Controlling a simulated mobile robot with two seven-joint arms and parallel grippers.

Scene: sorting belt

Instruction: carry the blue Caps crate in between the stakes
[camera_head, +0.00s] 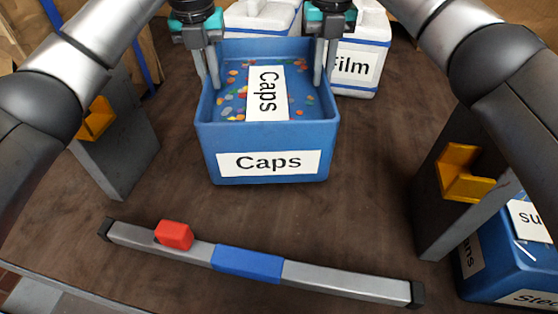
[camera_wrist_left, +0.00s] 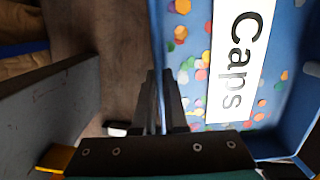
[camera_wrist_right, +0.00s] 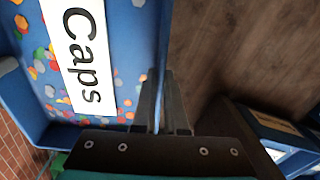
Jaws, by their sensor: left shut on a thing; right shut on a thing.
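The blue Caps crate (camera_head: 268,140) stands in the middle of the head view, with a white Caps label on its front and another lying inside among coloured caps. My left gripper (camera_head: 211,80) is shut on its left side wall, which shows between the fingers in the left wrist view (camera_wrist_left: 160,110). My right gripper (camera_head: 322,78) is shut on its right side wall, also seen in the right wrist view (camera_wrist_right: 158,105). Grey stakes with yellow brackets stand on each side, the left one (camera_head: 125,150) and the right one (camera_head: 440,200). Whether the crate touches the floor is unclear.
A grey bar with a blue middle (camera_head: 330,278) lies across the front, with a red block (camera_head: 174,235) on it. A white Film crate (camera_head: 360,60) stands behind at right. Another blue crate (camera_head: 490,255) is outside the right stake. Brown surface between the stakes is clear.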

